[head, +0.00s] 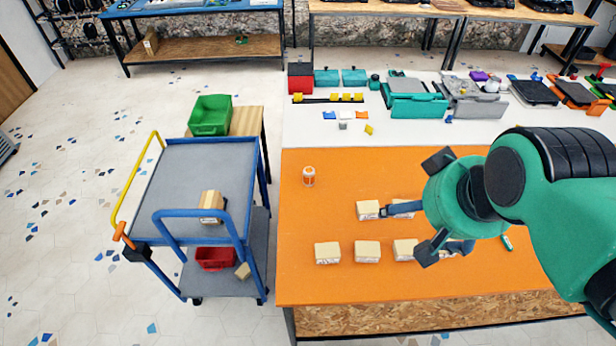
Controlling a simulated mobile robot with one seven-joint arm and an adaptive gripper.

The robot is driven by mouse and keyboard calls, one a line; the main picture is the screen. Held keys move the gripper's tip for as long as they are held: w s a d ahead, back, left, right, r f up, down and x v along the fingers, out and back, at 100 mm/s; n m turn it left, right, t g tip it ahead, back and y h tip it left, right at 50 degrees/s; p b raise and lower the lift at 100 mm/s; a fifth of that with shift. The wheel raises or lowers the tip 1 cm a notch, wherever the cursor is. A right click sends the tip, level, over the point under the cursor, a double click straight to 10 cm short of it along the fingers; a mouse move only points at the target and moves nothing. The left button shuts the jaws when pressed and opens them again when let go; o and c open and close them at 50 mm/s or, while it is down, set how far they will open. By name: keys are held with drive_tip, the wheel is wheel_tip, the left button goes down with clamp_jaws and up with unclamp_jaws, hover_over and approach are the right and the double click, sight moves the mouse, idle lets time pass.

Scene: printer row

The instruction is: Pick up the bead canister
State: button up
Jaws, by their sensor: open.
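A small clear canister with orange contents and a pale top (308,176) stands upright on the orange table top (330,280), near its far left part; it looks like the bead canister. My gripper (416,230) is to the right of the canister and nearer the front, well apart from it. Its fingers are spread and reach left over the area of the cream blocks. The gripper hides part of those blocks. Whether a finger touches a block cannot be told.
Several cream blocks (367,252) sit in two rows around my gripper. A blue cart (180,180) with a wooden block stands left of the table. A white table (420,130) behind holds teal and grey machines. The orange surface around the canister is clear.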

drive_tip(key=c, duration=0.8)
drive_tip(key=shift+o, duration=0.2)
drive_tip(key=w+a+r+g+p, duration=0.1)
drive_tip(key=w+r+p, duration=0.1)
drive_tip(key=w, duration=0.6)
drive_tip(key=w+a+r+p, duration=0.1)
drive_tip(key=w+a+p, duration=0.1)
drive_tip(key=w, duration=0.6)
drive_tip(key=w+a+f+g+p, duration=0.1)
drive_tip(key=w+a+f, duration=0.1)
drive_tip(key=w, duration=0.6)
drive_tip(key=w+a+f+g+p, duration=0.1)
drive_tip(key=w+a+f+p, duration=0.15)
drive_tip(key=w, duration=0.45)
drive_tip(key=w+a+f+g+p, duration=0.15)
drive_tip(key=w+a+f, duration=0.35)
drive_tip(key=w+f, duration=0.75)
drive_tip(key=w+a+f+p, duration=0.1)
drive_tip(key=w+a+f, duration=0.2)
drive_tip(key=f, duration=0.6)
drive_tip(key=w+a+f+m+g+p, duration=0.1)
drive_tip(key=w+a+f+p, duration=0.1)
drive_tip(key=f, duration=0.7)
drive_tip(key=shift+w+a+f, duration=0.15)
drive_tip(key=shift+w+a, duration=0.25)
drive_tip(key=shift+w, duration=0.4)
drive_tip(key=shift+f, duration=0.15)
